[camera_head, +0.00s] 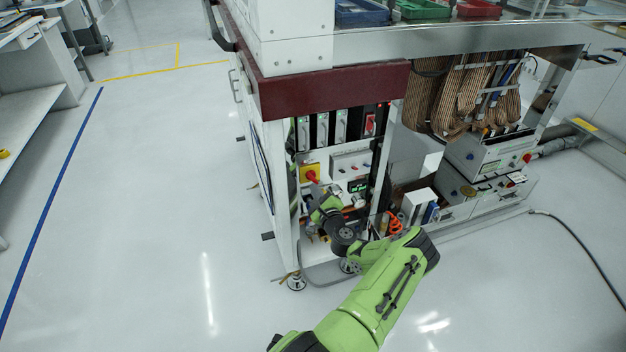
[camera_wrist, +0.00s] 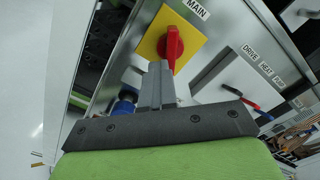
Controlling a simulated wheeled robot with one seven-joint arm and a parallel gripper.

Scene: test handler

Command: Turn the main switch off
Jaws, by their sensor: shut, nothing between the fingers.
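The main switch is a red rotary handle (camera_wrist: 173,46) on a yellow square plate (camera_wrist: 151,44), beside a label reading MAIN (camera_wrist: 197,9) in the wrist view. The handle runs roughly up and down in that picture, at a slant to the plate's edges. In the head view the red handle (camera_head: 311,176) sits on its yellow plate (camera_head: 305,170) low on the cabinet front. My gripper (camera_wrist: 160,66) is shut and empty, its fingertips at the lower end of the handle. I cannot tell whether they touch it. No on or off marks are legible.
A blue part (camera_wrist: 124,104) is left of my fingers. The dark red cabinet edge (camera_head: 330,90) overhangs the front. Floor (camera_head: 150,190) to the left is clear.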

